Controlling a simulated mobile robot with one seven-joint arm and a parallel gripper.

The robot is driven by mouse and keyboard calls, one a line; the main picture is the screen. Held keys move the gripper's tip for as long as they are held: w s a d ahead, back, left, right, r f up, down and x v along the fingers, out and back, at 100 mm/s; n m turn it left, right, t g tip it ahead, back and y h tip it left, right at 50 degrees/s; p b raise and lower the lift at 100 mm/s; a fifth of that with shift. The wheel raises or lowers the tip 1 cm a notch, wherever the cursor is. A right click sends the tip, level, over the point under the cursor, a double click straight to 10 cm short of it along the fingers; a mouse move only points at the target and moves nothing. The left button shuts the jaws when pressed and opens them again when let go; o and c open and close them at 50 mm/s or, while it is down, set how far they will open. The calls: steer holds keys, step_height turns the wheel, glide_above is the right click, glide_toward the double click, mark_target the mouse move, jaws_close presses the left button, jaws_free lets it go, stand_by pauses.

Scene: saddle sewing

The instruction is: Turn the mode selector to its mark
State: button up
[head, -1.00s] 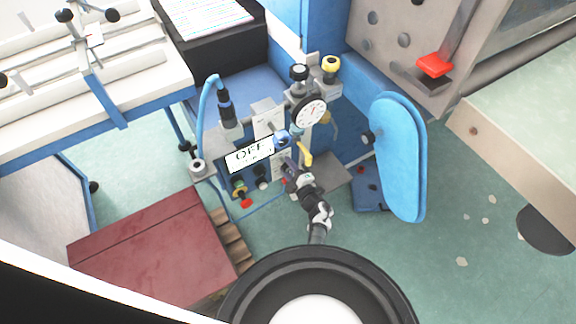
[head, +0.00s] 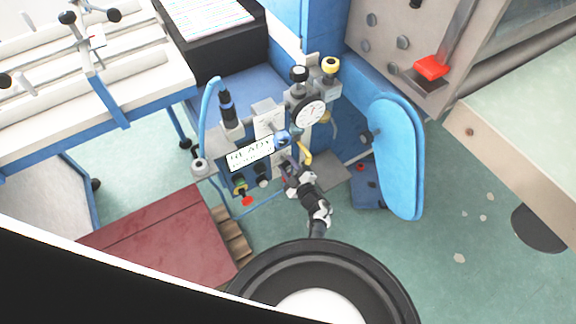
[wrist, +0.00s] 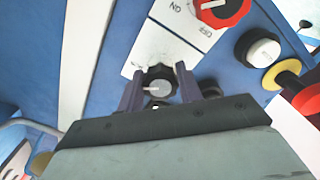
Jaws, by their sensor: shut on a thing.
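The mode selector (wrist: 160,73) appears to be the dark knob with a grey face on a white label plate (wrist: 163,45) in the wrist view. A pale pointer line on its face points to the left. My gripper (wrist: 158,86) has one finger on each side of this knob and is shut on it. The print on the plate near the knob is too faint to read. In the head view my gripper (head: 288,163) is at the front of the blue control panel, and the knob is hidden. The panel's display (head: 250,154) reads READY, with a smaller unreadable line below.
In the wrist view a red knob (wrist: 222,12) with ON and OFF labels and a white push button (wrist: 263,52) are close by. The head view shows a dial gauge (head: 311,112), a blue padded plate (head: 397,155) and a dark red box (head: 165,240). Green floor lies open at the right.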

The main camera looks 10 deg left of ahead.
steer(key=o, duration=1)
steer(key=v, duration=1.4)
